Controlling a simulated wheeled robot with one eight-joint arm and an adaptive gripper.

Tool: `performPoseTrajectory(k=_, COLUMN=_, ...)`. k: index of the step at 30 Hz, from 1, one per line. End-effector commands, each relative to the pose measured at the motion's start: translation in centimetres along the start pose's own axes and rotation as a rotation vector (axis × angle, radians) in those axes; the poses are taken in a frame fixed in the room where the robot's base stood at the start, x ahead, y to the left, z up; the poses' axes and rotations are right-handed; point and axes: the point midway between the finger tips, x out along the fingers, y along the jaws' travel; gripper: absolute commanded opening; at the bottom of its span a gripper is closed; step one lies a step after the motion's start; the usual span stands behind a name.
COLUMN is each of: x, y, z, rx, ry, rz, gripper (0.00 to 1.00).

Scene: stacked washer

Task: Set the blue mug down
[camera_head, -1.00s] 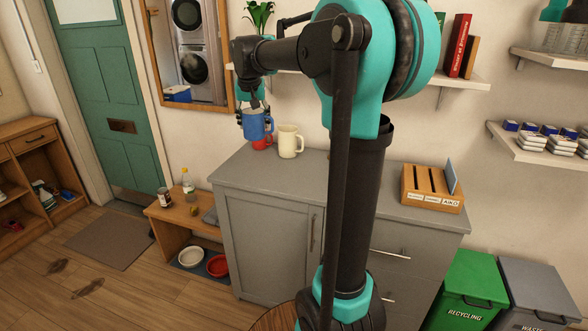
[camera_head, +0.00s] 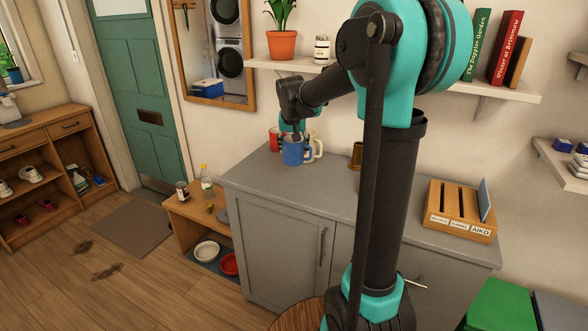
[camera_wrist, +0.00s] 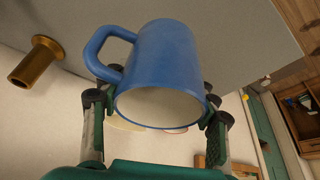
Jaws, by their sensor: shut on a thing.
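The blue mug (camera_head: 293,150) is at the far left part of the grey cabinet's top, in front of a cream mug (camera_head: 313,147) and a red mug (camera_head: 274,139). My gripper (camera_head: 297,136) is shut on the blue mug from above and behind. In the wrist view the blue mug (camera_wrist: 168,70) fills the middle, its handle to the left, with my gripper's fingers (camera_wrist: 157,108) on both sides. Its base looks at or very near the grey top; I cannot tell whether it touches.
The grey cabinet top (camera_head: 300,188) is clear in front of the mugs. A shelf (camera_head: 400,78) with a potted plant (camera_head: 282,35) hangs above.

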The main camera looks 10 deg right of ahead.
Motion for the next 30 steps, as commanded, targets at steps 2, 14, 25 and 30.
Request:
performPoseTrajectory(k=2, x=1.7, y=0.0, z=0.6, rx=0.0, ry=0.0, rz=0.0, gripper=0.21)
performPoseTrajectory(k=14, x=5.7, y=0.0, z=2.3, rx=0.0, ry=0.0, rz=0.0, gripper=0.21)
performPoseTrajectory(k=25, x=7.7, y=0.0, z=3.1, rx=0.0, ry=0.0, rz=0.0, gripper=0.21)
performPoseTrajectory(k=30, x=7.8, y=0.0, z=3.2, rx=0.0, ry=0.0, rz=0.0, gripper=0.21)
